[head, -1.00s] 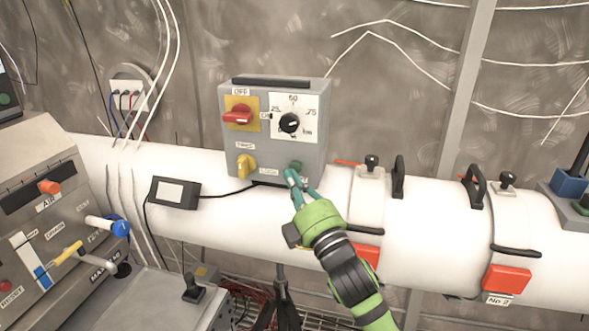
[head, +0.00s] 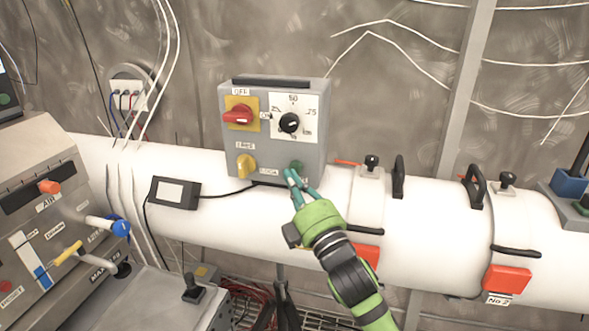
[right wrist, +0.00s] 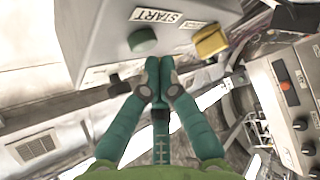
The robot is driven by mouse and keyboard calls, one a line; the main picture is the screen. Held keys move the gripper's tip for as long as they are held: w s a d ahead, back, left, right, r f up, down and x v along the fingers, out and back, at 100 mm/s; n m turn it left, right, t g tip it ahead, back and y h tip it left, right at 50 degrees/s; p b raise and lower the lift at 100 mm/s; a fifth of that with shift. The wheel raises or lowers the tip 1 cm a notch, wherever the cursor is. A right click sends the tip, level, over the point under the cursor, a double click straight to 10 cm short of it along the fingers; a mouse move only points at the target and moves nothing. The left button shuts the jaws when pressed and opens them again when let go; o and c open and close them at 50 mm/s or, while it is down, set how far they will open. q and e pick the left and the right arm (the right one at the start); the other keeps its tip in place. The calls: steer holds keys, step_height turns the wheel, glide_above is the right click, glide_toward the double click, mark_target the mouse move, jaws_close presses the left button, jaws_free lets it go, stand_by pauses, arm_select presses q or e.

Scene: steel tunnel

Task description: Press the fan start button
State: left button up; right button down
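The grey control box (head: 272,132) stands in front of the white pipe. Its green start button (head: 297,164) is at the lower right of its face. In the right wrist view the round green button (right wrist: 142,41) sits beside the START label (right wrist: 157,15). My right gripper (head: 291,174) is just below the button. In the right wrist view its teal fingertips (right wrist: 158,66) are together with nothing between them. They are slightly below and right of the button there; I cannot tell whether they touch the box. My left gripper is not in view.
The box also carries a red switch (head: 238,115), a black dial (head: 289,123) and a yellow knob (head: 246,165), close left of the button. The white pipe (head: 420,220) runs behind and below. A grey console (head: 60,220) stands at the left.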

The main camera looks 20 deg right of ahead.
steer(key=shift+w+d, duration=0.1)
steer(key=shift+w+d, duration=0.15)
steer(key=shift+w, duration=0.15)
steer(key=shift+w+d, duration=0.1)
stand_by(0.5)
steer(key=shift+s+a+p, duration=0.3)
steer(key=shift+s+a, duration=0.05)
steer(key=shift+s, duration=0.2)
steer(key=s+a, duration=0.1)
steer(key=s, duration=0.1)
steer(key=s+a+p, duration=0.1)
steer(key=s+a, duration=0.1)
steer(key=s, duration=0.1)
steer(key=shift+a, duration=0.2)
stand_by(0.3)
